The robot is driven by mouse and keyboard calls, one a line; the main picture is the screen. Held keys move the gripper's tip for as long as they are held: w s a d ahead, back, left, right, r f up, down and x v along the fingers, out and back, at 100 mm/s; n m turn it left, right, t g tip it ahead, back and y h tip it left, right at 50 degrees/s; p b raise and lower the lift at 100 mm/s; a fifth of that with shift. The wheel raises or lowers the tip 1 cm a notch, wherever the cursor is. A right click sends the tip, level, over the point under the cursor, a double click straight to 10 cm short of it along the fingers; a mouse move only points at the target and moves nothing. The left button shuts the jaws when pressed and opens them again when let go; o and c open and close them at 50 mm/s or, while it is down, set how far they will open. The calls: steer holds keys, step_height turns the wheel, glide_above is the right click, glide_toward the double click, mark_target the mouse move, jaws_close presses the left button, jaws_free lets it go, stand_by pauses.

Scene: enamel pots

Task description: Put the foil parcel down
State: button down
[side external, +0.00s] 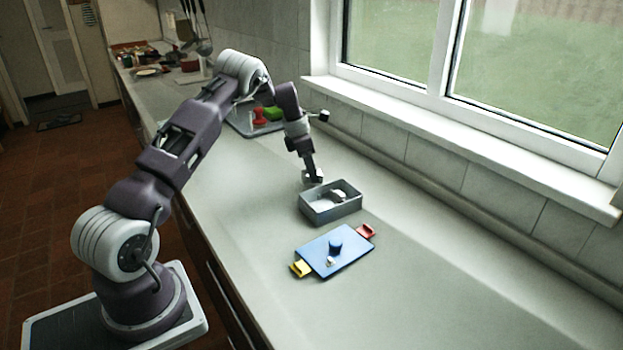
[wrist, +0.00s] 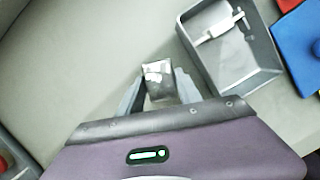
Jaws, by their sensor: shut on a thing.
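The foil parcel (wrist: 158,72) is a small, shiny silver block between the fingertips of my gripper (wrist: 158,86) in the wrist view. My gripper is shut on it. In the side view my gripper (side external: 312,176) points down just behind and to the left of a grey open box, with the silvery parcel (side external: 314,181) at its tip. The parcel is outside the box walls. Whether its underside touches the counter, I cannot tell.
The grey box (side external: 318,215) holds a white object (wrist: 219,28). In front of it lies a blue board (side external: 325,262) with a blue knob and yellow and red end pieces. A rack with red and green things (side external: 262,115) stands farther back. Bare counter (side external: 235,185) lies left.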

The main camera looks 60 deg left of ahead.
steer(key=r, duration=0.5)
steer(key=d+r, duration=0.1)
steer(key=r, duration=0.1)
steer(key=shift+r, duration=0.2)
steer(key=s+d+n+y, duration=0.1)
steer(key=s+d+n, duration=0.25)
steer(key=d, duration=0.55)
glide_toward(323, 198)
steer(key=shift+n, duration=0.35)
steer(key=d+f, duration=0.1)
steer(key=f, duration=0.1)
steer(key=d+f, duration=0.1)
steer(key=d, duration=0.1)
steer(key=s+d+f, duration=0.1)
steer(key=f, duration=0.1)
steer(key=shift+d+f, duration=0.2)
steer(key=shift+f, duration=0.1)
steer(key=shift+f, duration=0.15)
steer(key=c, duration=1.1)
jaws_free()
